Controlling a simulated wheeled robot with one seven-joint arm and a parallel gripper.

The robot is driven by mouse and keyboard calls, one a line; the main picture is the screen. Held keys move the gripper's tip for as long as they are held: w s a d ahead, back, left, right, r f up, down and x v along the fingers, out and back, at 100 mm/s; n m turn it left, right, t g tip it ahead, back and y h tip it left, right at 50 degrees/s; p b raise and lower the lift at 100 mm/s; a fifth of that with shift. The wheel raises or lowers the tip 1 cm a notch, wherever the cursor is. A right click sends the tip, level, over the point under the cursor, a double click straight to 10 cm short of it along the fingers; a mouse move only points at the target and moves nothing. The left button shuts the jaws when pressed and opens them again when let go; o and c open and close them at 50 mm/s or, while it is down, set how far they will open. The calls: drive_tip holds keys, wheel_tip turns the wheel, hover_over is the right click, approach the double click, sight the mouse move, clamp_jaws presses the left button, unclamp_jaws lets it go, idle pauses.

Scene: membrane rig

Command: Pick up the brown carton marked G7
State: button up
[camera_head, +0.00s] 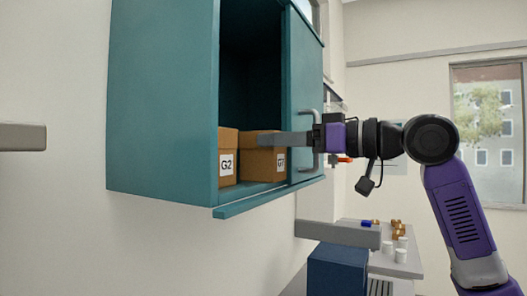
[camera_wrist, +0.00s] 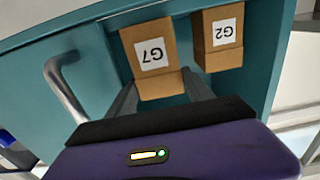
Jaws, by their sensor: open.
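The brown carton marked G7 (camera_head: 262,162) stands inside a teal wall cabinet (camera_head: 165,120), close to the sliding door's edge. It also shows in the wrist view (camera_wrist: 149,58), its white label upside down and facing me. My gripper (camera_head: 262,139) is open and reaches in from the right, past the door edge. In the wrist view its two fingers (camera_wrist: 162,90) point toward the G7 carton, one on each side of its lower part. In the head view a finger covers part of the carton's upper front. I cannot tell whether the fingers touch it.
A second brown carton marked G2 (camera_head: 227,158) stands close to the left of G7 in the head view. The cabinet door (camera_head: 305,90) with its grey handle (camera_head: 316,150) is right of the opening, near my wrist. Below is a table (camera_head: 400,262) with small items.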

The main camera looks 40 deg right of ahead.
drive_tip(key=c, duration=1)
drive_tip(key=shift+c, duration=0.5)
drive_tip(key=shift+s+r+b, duration=0.1)
drive_tip(key=shift+r+b, duration=0.05)
drive_tip(key=shift+b, duration=0.2)
